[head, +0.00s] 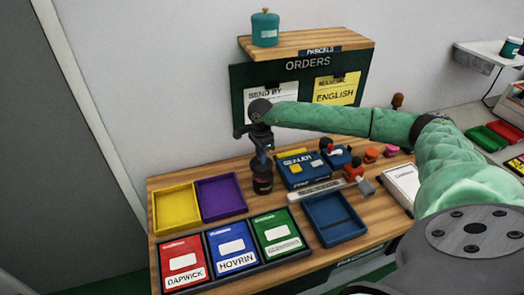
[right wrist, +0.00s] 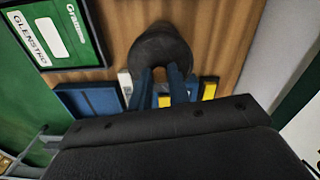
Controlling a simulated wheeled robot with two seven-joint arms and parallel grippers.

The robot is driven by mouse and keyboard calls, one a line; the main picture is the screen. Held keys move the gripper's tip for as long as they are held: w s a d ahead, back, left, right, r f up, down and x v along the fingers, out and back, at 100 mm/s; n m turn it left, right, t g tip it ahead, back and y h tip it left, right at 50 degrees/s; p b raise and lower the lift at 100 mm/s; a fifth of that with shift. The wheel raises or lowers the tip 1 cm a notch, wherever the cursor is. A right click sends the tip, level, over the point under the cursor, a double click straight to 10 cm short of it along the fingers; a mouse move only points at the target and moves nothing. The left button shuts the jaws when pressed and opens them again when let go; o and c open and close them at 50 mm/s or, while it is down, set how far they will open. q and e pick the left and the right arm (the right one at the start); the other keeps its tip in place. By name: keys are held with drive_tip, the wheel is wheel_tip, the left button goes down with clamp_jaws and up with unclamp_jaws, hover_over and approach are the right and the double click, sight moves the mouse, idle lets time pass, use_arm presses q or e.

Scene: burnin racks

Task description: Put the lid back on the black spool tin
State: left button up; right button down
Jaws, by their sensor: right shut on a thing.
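The black spool tin (head: 262,186) stands upright on the wooden bench, right of the purple tray. My right gripper (head: 262,158) points down directly over it. In the right wrist view the two fingers (right wrist: 162,88) are close together at a dark round piece (right wrist: 160,45), which looks like the lid. My gripper is shut on it. The fingers and the dark colours hide the seam, so I cannot tell whether the lid touches the tin's rim or hangs just above. My left gripper is not in view.
A yellow tray (head: 176,208) and a purple tray (head: 221,197) lie left of the tin. A blue box (head: 303,170) and an empty blue tray (head: 333,219) are to the right. A teal tin (head: 265,29) sits on the shelf.

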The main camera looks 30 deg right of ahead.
drive_tip(key=shift+d+f+m, duration=0.1)
drive_tip(key=shift+d+m, duration=0.2)
drive_tip(key=shift+d, duration=0.1)
drive_tip(key=shift+f, duration=1.85)
drive_tip(key=shift+f+b, duration=0.3)
drive_tip(key=shift+b, duration=0.1)
drive_tip(key=shift+f+b, duration=0.65)
drive_tip(key=shift+f, duration=0.25)
drive_tip(key=shift+b, duration=0.3)
use_arm(q)
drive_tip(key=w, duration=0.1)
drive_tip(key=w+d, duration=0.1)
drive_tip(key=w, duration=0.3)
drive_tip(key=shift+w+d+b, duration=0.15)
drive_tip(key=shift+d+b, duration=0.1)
drive_tip(key=shift+b, duration=0.1)
